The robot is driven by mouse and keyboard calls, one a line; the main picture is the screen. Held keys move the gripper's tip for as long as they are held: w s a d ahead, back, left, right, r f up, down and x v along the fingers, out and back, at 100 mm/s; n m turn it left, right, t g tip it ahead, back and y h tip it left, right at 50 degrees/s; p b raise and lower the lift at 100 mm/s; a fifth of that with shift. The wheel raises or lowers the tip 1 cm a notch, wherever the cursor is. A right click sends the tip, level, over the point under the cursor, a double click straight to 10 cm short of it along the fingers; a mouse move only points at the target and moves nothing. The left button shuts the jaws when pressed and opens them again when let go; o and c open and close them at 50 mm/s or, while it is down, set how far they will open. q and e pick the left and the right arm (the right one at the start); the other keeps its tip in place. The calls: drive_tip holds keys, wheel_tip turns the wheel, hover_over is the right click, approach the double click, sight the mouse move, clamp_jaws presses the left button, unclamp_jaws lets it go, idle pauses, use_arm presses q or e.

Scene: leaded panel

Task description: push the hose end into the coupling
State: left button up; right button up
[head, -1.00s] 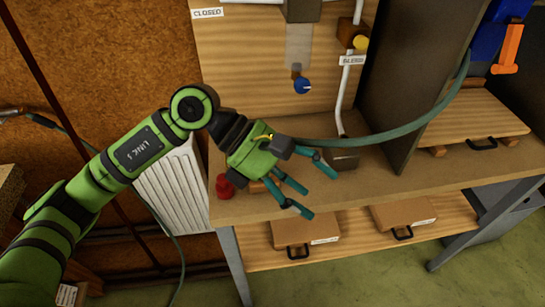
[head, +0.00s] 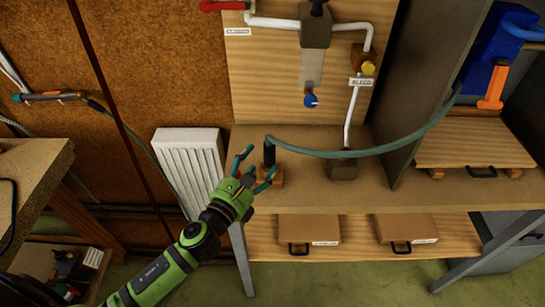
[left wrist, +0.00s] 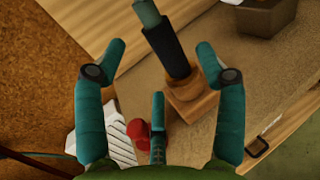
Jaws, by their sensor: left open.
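The teal hose (head: 375,150) arcs across the bench from the blue unit at right. Its black sleeved end (head: 269,153) stands upright in a small wooden block (head: 277,178). In the left wrist view the black end (left wrist: 168,48) rises from the wooden block (left wrist: 192,97), between and beyond my finger tips. My left gripper (head: 258,163) is open and empty, beside the hose end at the bench's left end. I see no gap closed on either side. I cannot tell which panel fitting is the coupling; a blue knob (head: 311,101) hangs at the panel's lower part.
A red object (left wrist: 138,132) lies near my fingers. The upright panel carries white pipe (head: 352,105), a yellow knob (head: 368,68) and a red lever (head: 222,6). A dark block (head: 343,168) stands mid-bench. A white radiator (head: 190,165) is left of the bench.

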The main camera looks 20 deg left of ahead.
sight(267, 150)
use_arm(q)
drive_tip(key=w, duration=0.1)
drive_tip(key=w+p, duration=0.1)
drive_tip(key=w, duration=0.1)
drive_tip(key=w+d+p, duration=0.1)
drive_tip(key=w, duration=0.1)
drive_tip(key=shift+r, duration=0.35)
drive_tip(key=shift+w+f, duration=0.1)
drive_tip(key=shift+w, duration=0.15)
drive_tip(key=shift+s, duration=0.15)
drive_tip(key=c, duration=1.4)
